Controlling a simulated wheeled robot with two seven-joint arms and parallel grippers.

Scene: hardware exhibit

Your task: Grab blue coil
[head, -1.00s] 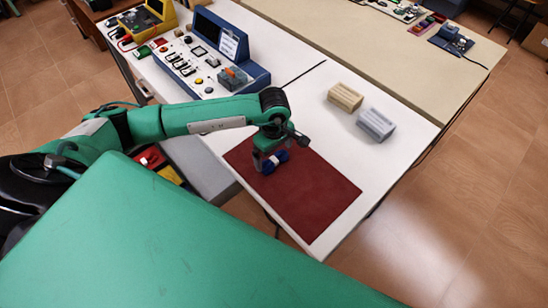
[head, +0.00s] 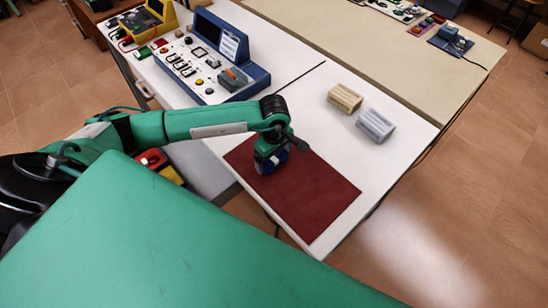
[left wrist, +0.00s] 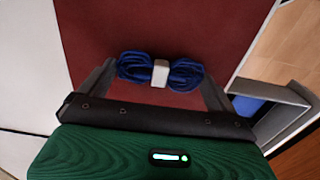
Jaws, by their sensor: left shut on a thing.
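The blue coil (left wrist: 185,74) is a bundle of dark blue cord with a pale band around its middle. In the left wrist view it lies across between the two grey fingers of my left gripper (left wrist: 160,78), over the dark red mat (left wrist: 155,25). In the head view my left gripper (head: 268,165) is low over the upper left part of the red mat (head: 315,205), shut on the coil (head: 281,158). The gripper hides part of the coil there. I cannot tell whether the coil touches the mat. My right gripper is not in view.
A blue control console (head: 215,60) stands on the white table behind my left arm. A drawer unit with red and yellow items is below the table's left edge. The mat's lower part is clear.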

